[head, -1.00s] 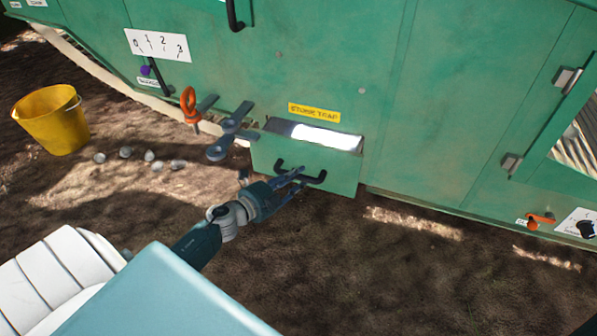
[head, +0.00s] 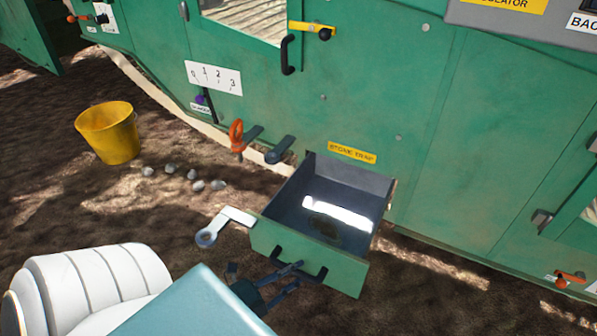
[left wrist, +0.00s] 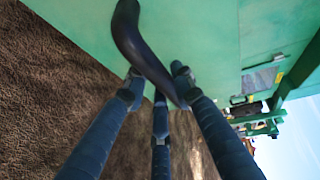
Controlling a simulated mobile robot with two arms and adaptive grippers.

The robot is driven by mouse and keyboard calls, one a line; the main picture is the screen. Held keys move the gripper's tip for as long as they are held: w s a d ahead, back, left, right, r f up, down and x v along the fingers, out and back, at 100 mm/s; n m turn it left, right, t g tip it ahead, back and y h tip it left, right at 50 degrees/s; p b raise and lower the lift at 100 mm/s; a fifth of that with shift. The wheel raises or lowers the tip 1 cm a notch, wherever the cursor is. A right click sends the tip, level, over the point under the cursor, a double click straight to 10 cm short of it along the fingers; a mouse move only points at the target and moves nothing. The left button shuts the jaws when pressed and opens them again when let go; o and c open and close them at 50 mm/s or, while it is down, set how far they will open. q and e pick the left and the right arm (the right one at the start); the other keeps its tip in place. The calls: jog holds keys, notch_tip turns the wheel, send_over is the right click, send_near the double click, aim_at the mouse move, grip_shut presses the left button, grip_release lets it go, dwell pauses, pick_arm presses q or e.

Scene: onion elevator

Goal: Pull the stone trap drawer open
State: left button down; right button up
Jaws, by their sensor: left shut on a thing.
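The stone trap drawer (head: 310,262) stands pulled out from the green machine, under the yellow "STONE TRAP" label (head: 352,153). Its inside shows, with a dark patch on the floor and a bright strip of light. Its black handle (head: 297,262) is on the front face. My left gripper (head: 290,277) is shut on this handle. The left wrist view shows the dark handle (left wrist: 140,50) between the fingers, close to the green front. My right gripper is not in view.
A light grey latch lever (head: 222,226) sticks out at the drawer's left front. An orange handle (head: 237,136) and a dark lever (head: 279,150) are on the machine to its left. A yellow bucket (head: 108,133) and several stones (head: 195,180) lie on the ground at left.

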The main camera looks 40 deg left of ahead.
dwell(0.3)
pick_arm(q)
jog(key=c, duration=1.4)
grip_release()
jog(key=shift+c, duration=0.2)
jog(key=shift+s, duration=0.15)
jog(key=v, duration=1.2)
